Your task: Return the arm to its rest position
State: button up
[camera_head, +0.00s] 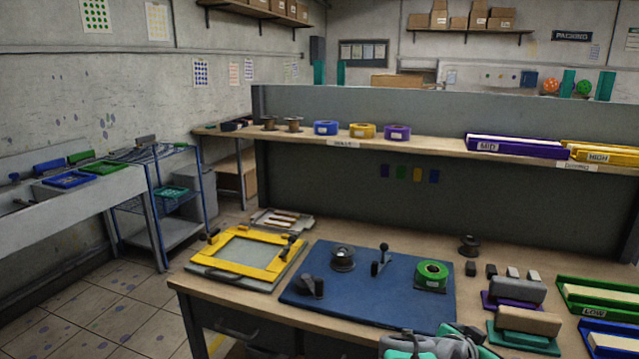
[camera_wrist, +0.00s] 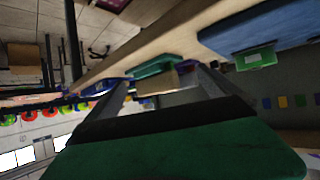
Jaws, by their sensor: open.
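My gripper (camera_wrist: 163,82) shows in the wrist view with its two dark fingers spread apart and nothing held between them. The wrist view is strongly tilted, and the bench and trays lie beyond the fingers. In the head view, part of my arm (camera_head: 432,346), grey and teal, shows at the bottom edge, just in front of the bench's near edge. The fingers cannot be made out there.
The wooden bench (camera_head: 365,325) holds a blue mat (camera_head: 330,292) with a green roll (camera_head: 432,275). A yellow printing frame (camera_head: 222,268) lies left of it. Stamp blocks (camera_head: 527,320) and a green LOW tray (camera_head: 597,306) stand right. A shelf (camera_head: 437,147) crosses behind.

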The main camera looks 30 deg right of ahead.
jog(key=w+a+n+t+y+p, duration=0.1)
jog(key=w+a+n+y, duration=0.35)
jog(key=a, duration=0.55)
jog(key=w+a+n+t+y+p, duration=0.25)
jog(key=w+a, duration=0.25)
jog(key=a, duration=0.5)
jog(key=s+a+n+g+y, duration=0.1)
jog(key=a+n, duration=0.3)
jog(key=a, duration=0.5)
jog(key=s+a+r+n+g+y, duration=0.1)
jog(key=s+a+n+y, duration=0.1)
jog(key=a, duration=0.8)
jog(key=n+y, duration=0.1)
jog(key=n, duration=0.1)
jog(key=shift+s+n+y+p, duration=0.3)
jog(key=shift+n+y+p, duration=0.05)
jog(key=shift+n+y, duration=0.05)
jog(key=shift+d+g, duration=0.1)
jog(key=shift+g, duration=0.15)
jog(key=shift+c, duration=0.2)
